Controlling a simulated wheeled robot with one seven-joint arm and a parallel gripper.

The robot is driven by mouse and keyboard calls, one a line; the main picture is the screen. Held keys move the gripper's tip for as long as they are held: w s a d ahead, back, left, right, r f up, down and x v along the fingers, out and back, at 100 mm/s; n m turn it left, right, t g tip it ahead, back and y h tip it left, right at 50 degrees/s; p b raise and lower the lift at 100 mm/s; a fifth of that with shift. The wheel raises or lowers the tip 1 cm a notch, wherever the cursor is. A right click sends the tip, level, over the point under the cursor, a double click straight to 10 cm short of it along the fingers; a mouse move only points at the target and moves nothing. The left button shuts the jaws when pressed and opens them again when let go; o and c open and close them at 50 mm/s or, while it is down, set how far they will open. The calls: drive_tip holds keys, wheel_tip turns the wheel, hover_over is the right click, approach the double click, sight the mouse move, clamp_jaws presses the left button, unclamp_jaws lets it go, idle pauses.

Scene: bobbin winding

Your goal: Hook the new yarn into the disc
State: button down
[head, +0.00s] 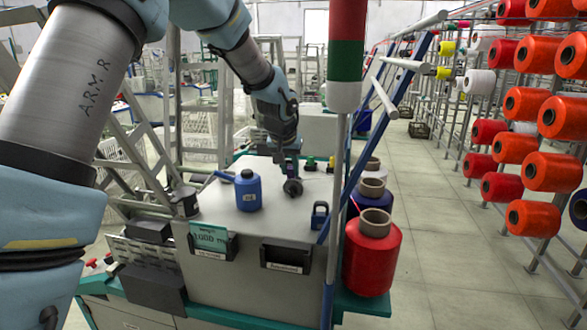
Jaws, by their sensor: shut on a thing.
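My gripper (280,158) reaches down from the upper middle to the grey machine top (235,225). It is shut, apparently on the yarn, but the strand is too thin to make out. A small dark round part (292,187), perhaps the disc, shows right below and beside the fingertips. I cannot tell whether it touches them. A red yarn cone (372,255) stands at the machine's right end, with a blue-violet cone (375,195) behind it.
A blue can (248,190) and a small blue padlock-shaped item (319,215) stand on the machine top. A red, green and white pole (346,60) and a slanted blue bar (400,95) rise at the right. A rack of orange cones (533,104) lines the far right; the aisle floor (440,230) is clear.

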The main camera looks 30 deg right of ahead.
drive_tip(key=shift+w+a+r+p, duration=0.1)
drive_tip(key=shift+w+a+p, duration=0.5)
drive_tip(key=shift+w+a, duration=0.7)
drive_tip(key=shift+r, duration=0.15)
drive_tip(key=shift+w+a+r+p, duration=0.1)
drive_tip(key=shift+a+r+p, duration=0.05)
drive_tip(key=shift+r+p, duration=0.55)
drive_tip(key=shift+w+a+r+p, duration=0.1)
drive_tip(key=shift+r+p, duration=0.35)
drive_tip(key=shift+r, duration=0.35)
drive_tip(key=shift+w+a+r+p, duration=0.1)
drive_tip(key=shift+a+r+p, duration=0.05)
drive_tip(key=shift+r+p, duration=0.55)
